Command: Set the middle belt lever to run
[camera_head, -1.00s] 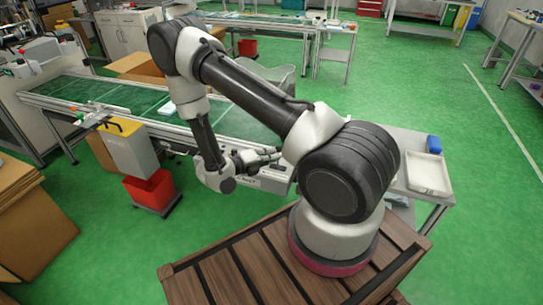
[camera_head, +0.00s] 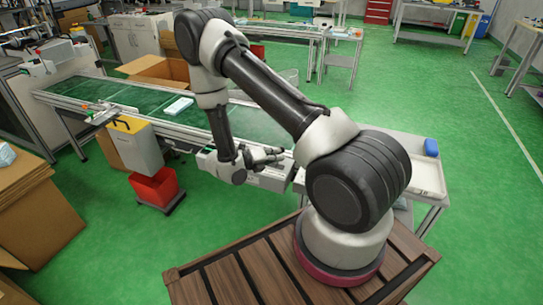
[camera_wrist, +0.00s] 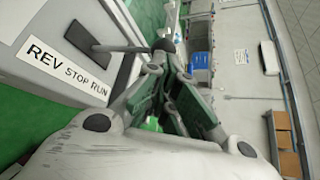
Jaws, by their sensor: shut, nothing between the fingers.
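The lever is in the wrist view: a thin dark rod with a round black knob (camera_wrist: 163,45), rising from a black slotted plate (camera_wrist: 88,38) on a pale control box (camera_wrist: 35,22). A white label (camera_wrist: 68,68) below the plate reads REV, STOP, RUN. My gripper (camera_wrist: 173,78) is shut and empty, its fingertips close to the knob; I cannot tell whether they touch it. I cannot tell surely which position the lever is in.
The green conveyor (camera_head: 130,98) carries a pale blue-and-white pack (camera_head: 178,106). A grey-yellow box (camera_head: 137,145) and a red bin (camera_head: 155,187) stand left of my gripper. A side table with a white tray (camera_head: 428,177) is at right.

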